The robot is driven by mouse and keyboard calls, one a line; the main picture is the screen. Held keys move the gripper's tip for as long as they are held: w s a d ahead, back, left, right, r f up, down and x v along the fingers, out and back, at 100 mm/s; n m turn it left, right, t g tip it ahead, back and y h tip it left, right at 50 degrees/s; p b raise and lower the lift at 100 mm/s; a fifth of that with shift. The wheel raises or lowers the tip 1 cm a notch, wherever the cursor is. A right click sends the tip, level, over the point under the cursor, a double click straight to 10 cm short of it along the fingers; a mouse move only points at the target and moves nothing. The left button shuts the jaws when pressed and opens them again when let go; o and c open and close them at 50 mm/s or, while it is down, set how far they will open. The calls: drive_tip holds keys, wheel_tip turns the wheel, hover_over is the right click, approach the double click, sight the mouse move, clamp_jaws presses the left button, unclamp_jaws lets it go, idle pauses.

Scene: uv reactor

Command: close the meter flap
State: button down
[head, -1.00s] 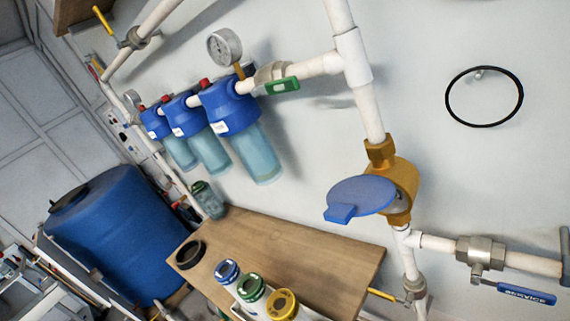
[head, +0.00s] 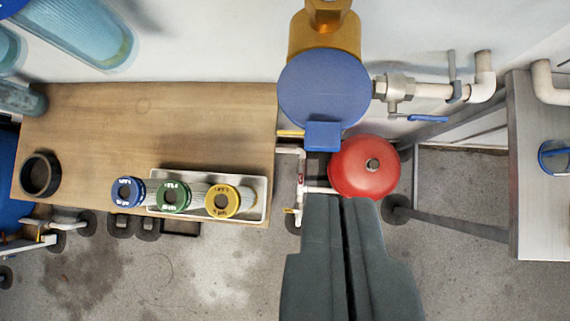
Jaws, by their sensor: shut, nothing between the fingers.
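The meter flap (head: 325,88) is a round blue lid with a square tab (head: 323,136) on its near edge. It sits on the front of the brass meter body (head: 325,32) and hides the meter's face. The flap appears swung out from the body, with its broad side toward me. My gripper (head: 340,198) is shut and empty, its dark fingers side by side. In the picture its tips lie just below the tab. I cannot tell how far apart they are in depth.
A wooden bench (head: 200,110) at left bears a tray (head: 262,185) with blue-, green- and yellow-capped cartridges and a black ring (head: 40,174). A red tank (head: 364,166) stands below the meter. A pipe with a valve (head: 397,88) runs right toward a grey table (head: 545,210).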

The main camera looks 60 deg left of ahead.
hover_over(324, 149)
wheel_tip(324, 149, down, 8)
drive_tip(key=f, duration=0.2)
drive_tip(key=shift+s+f, duration=0.35)
drive_tip(key=shift+f, duration=0.5)
drive_tip(key=shift+s+d, duration=0.1)
drive_tip(key=shift+s+d+f+t+y, duration=0.1)
drive_tip(key=shift+s+f+t+y, duration=0.1)
drive_tip(key=shift+f+t, duration=0.25)
drive_tip(key=shift+s+f+t+y, duration=0.1)
drive_tip(key=shift+s+f+t, duration=0.1)
drive_tip(key=shift+f+t, duration=0.25)
drive_tip(key=w+f+t, duration=0.2)
drive_tip(key=w+f, duration=0.1)
drive_tip(key=f, duration=0.5)
drive_tip(key=w+a+f+t, duration=0.1)
drive_tip(key=w+f+t, duration=0.1)
drive_tip(key=f, duration=0.6)
drive_tip(key=shift+w+a+f+y, duration=0.3)
drive_tip(key=shift+w+y, duration=0.1)
drive_tip(key=shift+w, duration=0.35)
